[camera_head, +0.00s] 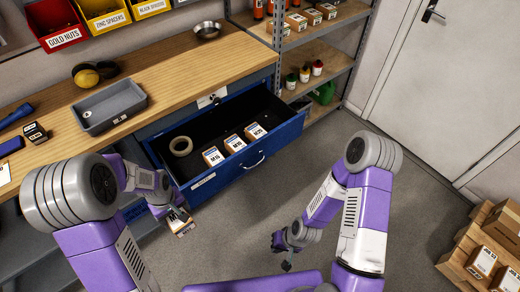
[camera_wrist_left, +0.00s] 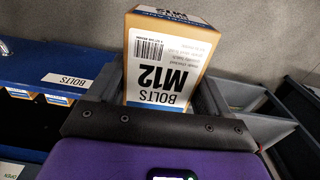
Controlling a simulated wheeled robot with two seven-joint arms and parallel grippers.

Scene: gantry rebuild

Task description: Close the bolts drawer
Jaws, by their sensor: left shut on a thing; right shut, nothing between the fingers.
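The blue bolts drawer (camera_head: 277,139) is pulled open below the workbench, with a label on its front and a silver handle. It also shows at the left of the left wrist view (camera_wrist_left: 95,67), with its BOLTS label. Inside lie several small bolt boxes (camera_head: 234,143) and a tan ring-shaped roll (camera_head: 181,146). My left gripper (camera_head: 178,216) is shut on an M12 bolts box (camera_wrist_left: 160,62), just outside the drawer's front left corner. My right gripper (camera_head: 284,256) is shut and empty, above the floor in front of the drawer and apart from it.
A shelf unit (camera_head: 310,55) stands right of the drawer. Cardboard boxes (camera_head: 485,260) sit at lower right. The floor (camera_head: 300,175) before the drawer is clear.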

